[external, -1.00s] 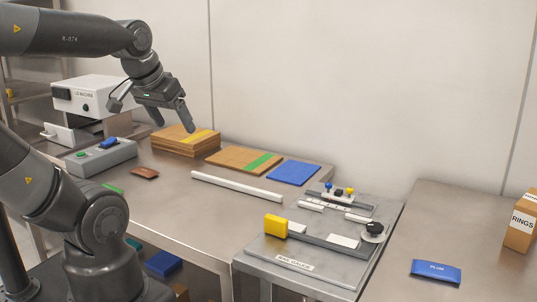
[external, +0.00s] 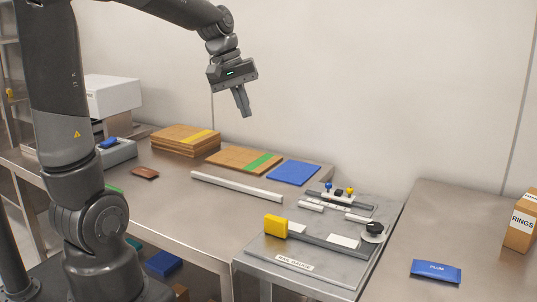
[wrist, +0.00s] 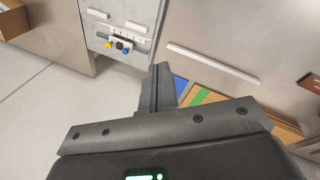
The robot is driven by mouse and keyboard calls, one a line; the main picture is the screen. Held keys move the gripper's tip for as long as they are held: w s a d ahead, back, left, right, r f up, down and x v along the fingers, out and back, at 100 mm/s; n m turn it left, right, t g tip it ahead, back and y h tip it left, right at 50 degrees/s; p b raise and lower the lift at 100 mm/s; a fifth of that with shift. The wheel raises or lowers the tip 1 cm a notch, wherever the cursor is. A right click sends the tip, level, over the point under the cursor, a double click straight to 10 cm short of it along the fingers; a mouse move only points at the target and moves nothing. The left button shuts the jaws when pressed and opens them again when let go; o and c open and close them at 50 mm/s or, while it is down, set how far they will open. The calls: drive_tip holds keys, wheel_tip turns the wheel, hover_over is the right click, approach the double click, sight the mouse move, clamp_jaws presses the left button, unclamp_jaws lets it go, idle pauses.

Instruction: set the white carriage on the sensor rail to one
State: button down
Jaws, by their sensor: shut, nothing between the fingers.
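The rail fixture (external: 300,250) stands on the bench at the lower right of the external view. At its back, a short dark rail carries a small white carriage (external: 331,196) with blue, black and yellow knobs. The carriage also shows at the upper left of the wrist view, beside a marked strip (wrist: 125,32) whose figures are too small to read. My gripper (external: 247,114) is shut and empty, high above the bench, to the left of the fixture and apart from it. Its closed fingers also show in the wrist view (wrist: 161,70).
The fixture also has a yellow block (external: 275,226), a black knob (external: 374,228) and white bars. A white rod (external: 236,187), a blue pad (external: 294,173) and brown boards (external: 184,141) lie on the left bench. A blue packet (external: 436,271) and a box (external: 521,222) sit at right.

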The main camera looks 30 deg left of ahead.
drive_tip(key=w+d+f+n+g+h, duration=0.1)
drive_tip(key=w+d+f+n, duration=0.15)
drive_tip(key=w, duration=0.35)
drive_tip(key=w+d+f+n+g+h, duration=0.2)
drive_tip(key=w+d+f, duration=0.2)
drive_tip(key=w, duration=0.2)
drive_tip(key=n+g+h, duration=0.1)
drive_tip(key=n+h, duration=0.2)
drive_tip(key=n, duration=0.2)
approach(339, 194)
wheel_tip(339, 194, up, 3)
drive_tip(key=w+a, duration=0.1)
drive_tip(key=w, duration=0.1)
drive_tip(key=shift+w+a+r+m, duration=0.1)
drive_tip(key=shift+w+a+m, duration=0.05)
drive_tip(key=shift+w+m, duration=0.1)
drive_tip(key=x, duration=1)
drive_tip(key=shift+s, duration=0.2)
